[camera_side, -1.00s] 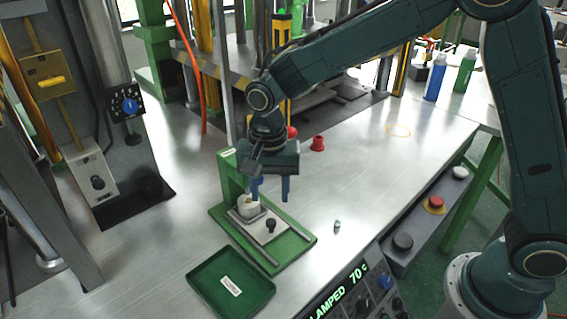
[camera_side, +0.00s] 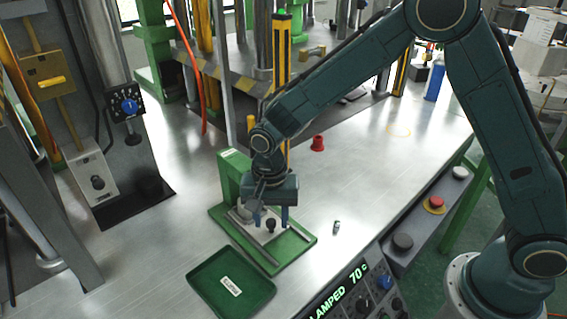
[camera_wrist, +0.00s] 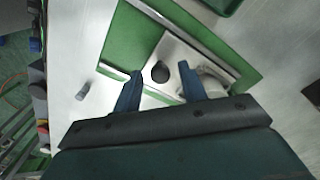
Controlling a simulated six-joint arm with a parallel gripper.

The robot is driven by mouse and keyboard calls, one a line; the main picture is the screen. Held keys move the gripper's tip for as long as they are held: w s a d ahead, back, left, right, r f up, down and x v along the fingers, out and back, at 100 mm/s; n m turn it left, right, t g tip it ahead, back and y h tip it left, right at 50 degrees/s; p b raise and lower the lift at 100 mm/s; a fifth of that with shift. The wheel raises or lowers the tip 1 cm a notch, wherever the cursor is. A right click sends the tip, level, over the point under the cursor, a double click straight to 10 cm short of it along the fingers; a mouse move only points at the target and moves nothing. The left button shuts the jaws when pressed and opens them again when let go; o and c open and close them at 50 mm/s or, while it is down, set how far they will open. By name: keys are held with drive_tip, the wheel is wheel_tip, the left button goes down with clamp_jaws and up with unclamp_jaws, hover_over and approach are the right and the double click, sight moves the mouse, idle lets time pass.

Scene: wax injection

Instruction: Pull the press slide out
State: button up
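The press slide is a pale metal plate (camera_wrist: 184,52) with a black knob (camera_side: 271,226) standing on it. It lies between rails on a green press base (camera_side: 296,238). My gripper (camera_side: 270,221) is low over the slide. In the wrist view the gripper (camera_wrist: 160,80) is open, with one blue finger on each side of the black knob (camera_wrist: 160,72). A gap shows between the knob and each finger. A round whitish mold (camera_wrist: 212,82) lies beside the right finger, partly hidden by it. In the side view my gripper hides much of the mold.
A green tray (camera_side: 208,275) with a label lies in front of the press. A small metal cylinder (camera_side: 336,227) stands to its right. A red cup (camera_side: 318,143) is behind. A control panel (camera_side: 352,292) reads CLAMPED 70 C. The table between is clear.

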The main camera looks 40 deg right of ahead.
clamp_jaws()
drive_tip(key=shift+s+a, duration=0.1)
drive_tip(key=shift+s, duration=4.55)
drive_tip(key=shift+o, duration=0.6)
unclamp_jaws()
drive_tip(key=shift+r, duration=0.15)
wheel_tip(320, 180, up, 14)
